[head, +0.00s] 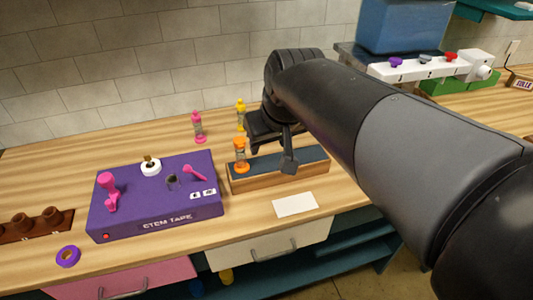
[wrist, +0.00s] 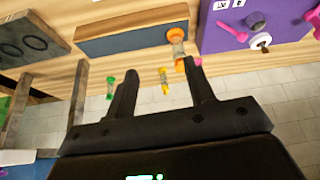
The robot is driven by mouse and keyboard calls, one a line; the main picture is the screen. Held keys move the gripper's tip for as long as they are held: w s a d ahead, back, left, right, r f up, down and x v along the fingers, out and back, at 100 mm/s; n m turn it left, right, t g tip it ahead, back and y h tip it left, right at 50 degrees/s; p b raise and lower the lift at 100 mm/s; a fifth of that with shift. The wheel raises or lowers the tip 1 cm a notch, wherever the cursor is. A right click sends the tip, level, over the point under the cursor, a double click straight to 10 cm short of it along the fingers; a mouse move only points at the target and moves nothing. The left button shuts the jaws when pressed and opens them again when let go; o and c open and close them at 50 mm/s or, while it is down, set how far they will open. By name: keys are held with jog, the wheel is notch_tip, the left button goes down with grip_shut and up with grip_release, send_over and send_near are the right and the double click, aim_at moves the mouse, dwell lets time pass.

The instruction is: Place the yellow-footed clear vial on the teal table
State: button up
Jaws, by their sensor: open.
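The yellow-footed clear vial (head: 240,112) stands upright on the wooden counter near the tiled wall, with a yellow top. In the wrist view this vial (wrist: 164,80) appears between my finger outlines, beyond the tips, with no visible contact. My gripper (head: 268,148) is open and empty, above the slate-topped wooden block, to the right of and nearer than the vial. Its two fingers also show in the wrist view (wrist: 160,72). A teal surface (head: 465,12) shows at the upper right, partly cut off; I cannot tell if it is the teal table.
An orange vial (head: 241,156) stands at the left end of the slate-topped block (head: 255,180). A pink vial (head: 198,127) stands left of the yellow one. A green vial (wrist: 109,85) shows in the wrist view. A purple stem-tape box (head: 150,205) fills the left counter.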

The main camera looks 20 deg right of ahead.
jog(key=s+f+m, duration=0.1)
jog(key=s+f, duration=0.3)
jog(key=s, duration=0.5)
jog(key=shift+s+f, duration=0.25)
dwell(0.8)
